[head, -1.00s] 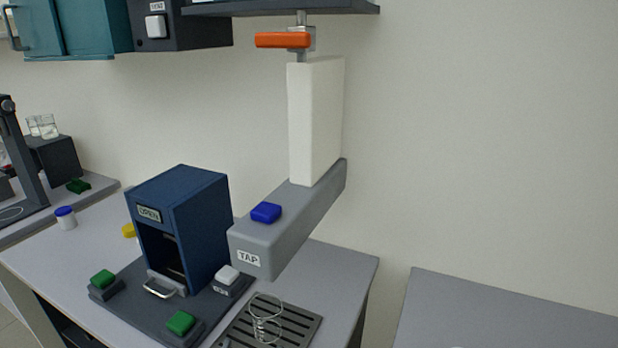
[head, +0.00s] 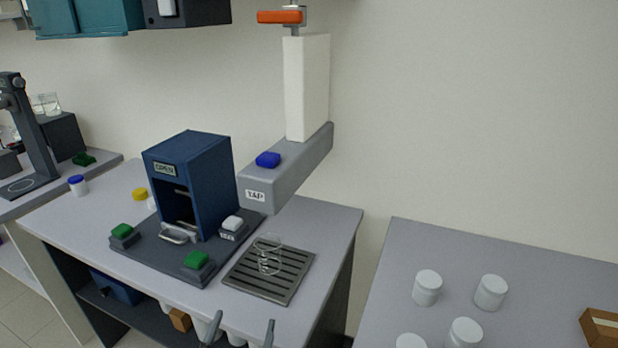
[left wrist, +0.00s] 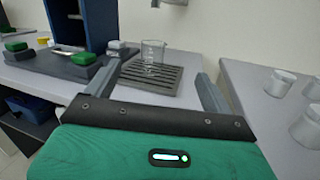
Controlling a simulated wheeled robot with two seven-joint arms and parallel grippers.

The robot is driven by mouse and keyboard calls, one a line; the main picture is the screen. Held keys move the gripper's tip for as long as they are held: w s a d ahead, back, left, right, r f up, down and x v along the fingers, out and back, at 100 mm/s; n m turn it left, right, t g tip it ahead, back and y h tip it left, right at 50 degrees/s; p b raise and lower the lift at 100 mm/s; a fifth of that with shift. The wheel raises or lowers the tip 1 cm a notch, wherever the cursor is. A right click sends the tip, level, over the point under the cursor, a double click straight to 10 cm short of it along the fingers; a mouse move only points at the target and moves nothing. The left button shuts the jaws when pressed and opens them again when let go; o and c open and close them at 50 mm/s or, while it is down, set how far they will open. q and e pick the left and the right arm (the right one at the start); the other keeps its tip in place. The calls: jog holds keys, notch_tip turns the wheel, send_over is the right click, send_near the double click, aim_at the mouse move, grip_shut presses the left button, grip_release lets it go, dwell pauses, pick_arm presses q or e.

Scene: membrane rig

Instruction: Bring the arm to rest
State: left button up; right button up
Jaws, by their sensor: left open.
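My left gripper (head: 240,333) shows at the bottom edge of the head view, its two fingers apart with nothing between them. In the left wrist view its fingers (left wrist: 160,88) are also spread and empty, in front of the bench edge. A glass beaker (head: 269,262) stands on the slotted drip tray (head: 256,289), beyond the fingers; the beaker (left wrist: 152,54) also shows in the left wrist view. The grey tap (head: 285,175) with a blue button is above the tray. My right gripper is in neither view.
The blue box rig (head: 213,185) with green and white buttons stands left of the tray. A second bench (head: 385,290) on the right holds several white jars and a brown box (head: 600,328). A gap separates the benches. A shelf (head: 145,323) lies below.

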pick_arm(q)
jog(key=s+d+r+m+h, duration=0.5)
jog(key=m+h, duration=0.4)
jog(key=m, duration=0.7)
jog(key=s+d+f+m+g+h, duration=0.2)
jog(key=s+d+f+m+g, duration=0.3)
jog(key=m, duration=0.6)
jog(key=s+a+f+m+g+y, duration=0.3)
jog(key=a+f+m+g+y, duration=0.35)
jog(key=a+f, duration=0.35)
jog(key=s+a+f+m+g+y, duration=0.1)
jog(key=s+a+f+g+y, duration=0.15)
jog(key=a, duration=0.25)
jog(key=s+a+f+m+g+y, duration=0.1)
jog(key=s+a+f+y, duration=0.2)
jog(key=s+a+y, duration=0.15)
notch_tip(320, 180, down, 31)
jog(key=g, duration=0.2)
jog(key=s+a+f, duration=0.2)
jog(key=s+f, duration=0.8)
jog(key=s+a+f, duration=0.2)
jog(key=s+f, duration=0.8)
jog(key=shift+g, duration=0.4)
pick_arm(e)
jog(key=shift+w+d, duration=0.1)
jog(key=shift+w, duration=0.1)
